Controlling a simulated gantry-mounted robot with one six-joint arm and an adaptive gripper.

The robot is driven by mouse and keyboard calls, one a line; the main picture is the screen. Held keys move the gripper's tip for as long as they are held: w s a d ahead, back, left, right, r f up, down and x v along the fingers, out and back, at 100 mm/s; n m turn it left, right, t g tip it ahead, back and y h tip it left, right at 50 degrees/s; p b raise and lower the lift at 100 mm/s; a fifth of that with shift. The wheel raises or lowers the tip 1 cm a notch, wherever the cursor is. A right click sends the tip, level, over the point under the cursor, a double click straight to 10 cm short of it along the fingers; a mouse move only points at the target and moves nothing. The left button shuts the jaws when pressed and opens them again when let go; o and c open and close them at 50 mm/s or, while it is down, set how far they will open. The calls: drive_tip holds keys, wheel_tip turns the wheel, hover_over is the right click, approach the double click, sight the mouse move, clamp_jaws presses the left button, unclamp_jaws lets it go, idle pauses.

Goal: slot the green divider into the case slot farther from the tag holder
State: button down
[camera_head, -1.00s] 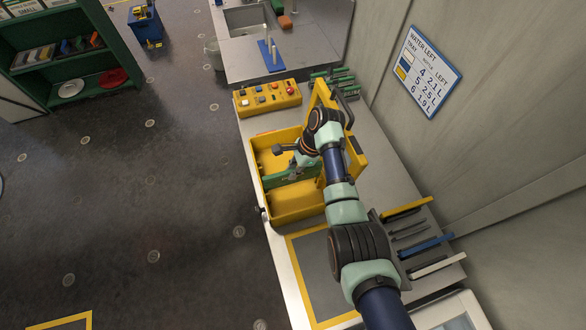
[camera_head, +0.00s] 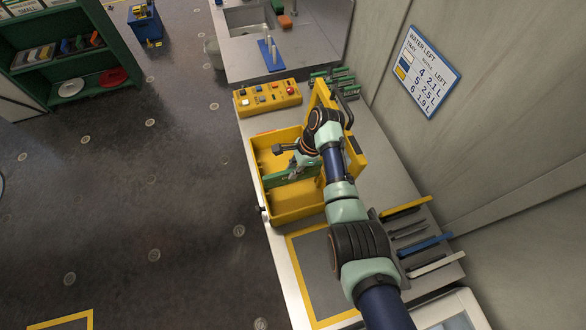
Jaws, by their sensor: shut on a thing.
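The yellow case (camera_head: 257,181) stands open on the bench, with its lid raised on the right side. The green divider (camera_head: 279,179) is across the inside of the case, about midway along its length. My gripper (camera_head: 296,171) is over the case and shut on the divider's upper edge. My arm hides part of the case's right side and lid. I cannot tell whether the divider's ends sit in a slot. A small dark fitting (camera_head: 261,209) is on the case's left wall near the front; I cannot tell if it is the tag holder.
A rack with yellow, blue and white panels (camera_head: 427,244) stands at the front right, beside my arm. A yellow button box (camera_head: 267,97) and green-handled items (camera_head: 335,77) lie beyond the case. A yellow-outlined grey area (camera_head: 311,273) in front is clear.

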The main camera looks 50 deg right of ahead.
sight(292, 182)
drive_tip(key=shift+f+b, duration=2.65)
drive_tip(key=shift+f, duration=1.25)
idle(0.8)
idle(0.4)
drive_tip(key=c, duration=1.1)
unclamp_jaws()
drive_tip(key=shift+o, duration=0.2)
drive_tip(key=o, duration=0.4)
drive_tip(key=shift+r, duration=0.1)
wheel_tip(292, 182, up, 16)
drive_tip(key=p, duration=1.6)
